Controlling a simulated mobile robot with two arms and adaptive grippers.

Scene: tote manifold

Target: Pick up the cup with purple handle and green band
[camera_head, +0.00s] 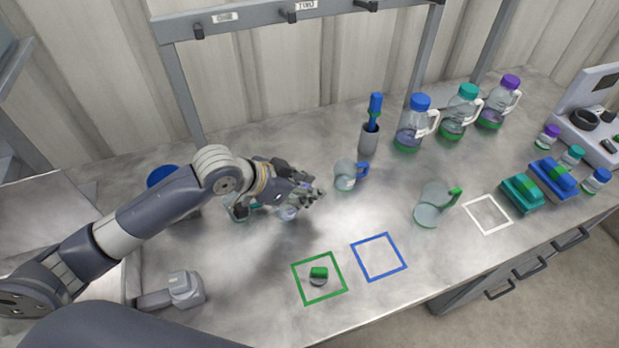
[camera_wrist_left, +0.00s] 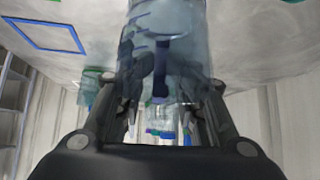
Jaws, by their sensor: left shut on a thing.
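My left gripper (camera_head: 300,195) is shut on a clear cup (camera_head: 287,213) above the left part of the table, with its fingers hiding most of it. In the left wrist view the cup (camera_wrist_left: 172,22) fills the space between the fingers of the gripper (camera_wrist_left: 165,88). A dark blue or purple handle shows on it, with some green near its edge; the exact band colour is hard to tell. A cup with a blue handle (camera_head: 345,180) stands right of the gripper. A cup with a green handle (camera_head: 430,210) stands further right. My right gripper is not in view.
Another clear vessel (camera_head: 238,212) is partly hidden behind my left gripper. A green square outline (camera_head: 296,283) holds a small green-topped object (camera_head: 318,274). Blue (camera_head: 392,273) and white (camera_head: 497,230) square outlines are empty. Several lidded jugs (camera_head: 411,132) stand at the back.

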